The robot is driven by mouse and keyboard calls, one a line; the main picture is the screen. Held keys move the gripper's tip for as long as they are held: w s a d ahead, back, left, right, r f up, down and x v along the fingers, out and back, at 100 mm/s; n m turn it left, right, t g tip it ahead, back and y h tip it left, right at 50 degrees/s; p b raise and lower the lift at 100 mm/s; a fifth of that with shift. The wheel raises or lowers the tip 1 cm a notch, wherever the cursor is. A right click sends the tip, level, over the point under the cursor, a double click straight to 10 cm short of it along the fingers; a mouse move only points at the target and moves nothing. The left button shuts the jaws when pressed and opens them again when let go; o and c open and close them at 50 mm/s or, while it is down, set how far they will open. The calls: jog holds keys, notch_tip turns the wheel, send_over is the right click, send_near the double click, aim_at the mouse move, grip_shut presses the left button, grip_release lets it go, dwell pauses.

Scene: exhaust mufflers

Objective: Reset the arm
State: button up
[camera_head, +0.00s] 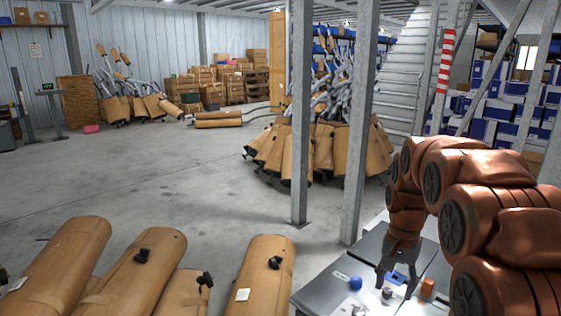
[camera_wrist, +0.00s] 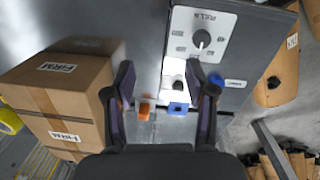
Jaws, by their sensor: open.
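My arm, reddish-brown, shows at the right of the head view and bends down over a grey table (camera_head: 322,286). My gripper (camera_head: 396,291) points down above this table with its fingers apart. In the wrist view the gripper (camera_wrist: 167,82) is open, its two dark fingers wide apart with nothing held between them. Beyond and below the fingers are a blue piece (camera_wrist: 179,107) and an orange piece (camera_wrist: 144,110). The blue piece (camera_head: 397,278) and the orange piece (camera_head: 428,287) also show beside the gripper in the head view.
A panel with a black dial (camera_wrist: 201,38) and a blue knob (camera_wrist: 215,79) lie near the fingers. Cardboard boxes (camera_wrist: 62,72) stand at the left of the wrist view. Wrapped mufflers (camera_head: 145,268) lie at the front left. Metal posts (camera_head: 302,120) stand behind the table. Open floor (camera_head: 150,175) lies left.

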jog(key=s+a+f+n+g, duration=0.1)
jog(key=s+a+n, duration=0.1)
jog(key=s, duration=0.9)
jog(key=s+a+f+n, duration=0.2)
jog(key=s+a+n, duration=0.1)
jog(key=s, duration=0.8)
jog(key=s+a+f+n+g, duration=0.1)
jog(key=s+a+n, duration=0.1)
jog(key=s, duration=0.9)
notch_tip(320, 180, up, 15)
jog(key=w+t+p, duration=0.1)
jog(key=p, duration=1.3)
jog(key=shift+w+a, duration=0.2)
jog(key=shift+w, duration=0.15)
jog(key=shift+c, duration=0.2)
